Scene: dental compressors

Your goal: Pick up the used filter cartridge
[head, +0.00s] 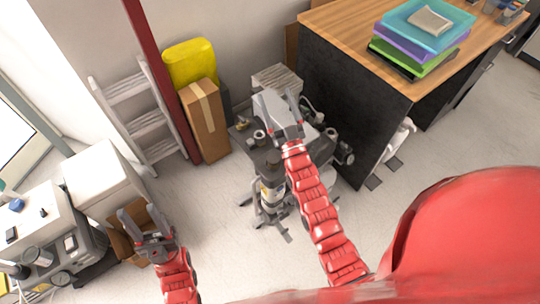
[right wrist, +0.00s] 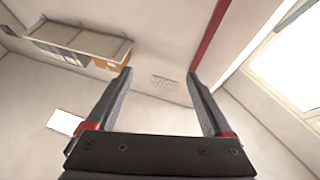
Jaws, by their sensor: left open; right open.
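I cannot make out a used filter cartridge for certain in either view. A dark compressor unit (head: 268,160) stands on the floor in the middle of the head view, with a pale cylinder (head: 271,194) on its near side; whether that is a cartridge I cannot tell. My right gripper (head: 275,97) is open and overlaps the compressor in the picture, hiding part of it. In the right wrist view its jaws (right wrist: 159,74) are apart with nothing between them. My left gripper (head: 138,212) is open and empty, in front of an open cardboard box (head: 122,246).
A wooden-topped desk (head: 345,28) with stacked trays (head: 420,40) is at the upper right. A tall carton (head: 205,120), yellow container (head: 190,62), step ladder (head: 140,118) and red post (head: 158,70) stand at the back. White equipment (head: 35,215) is at left. Floor at lower centre is clear.

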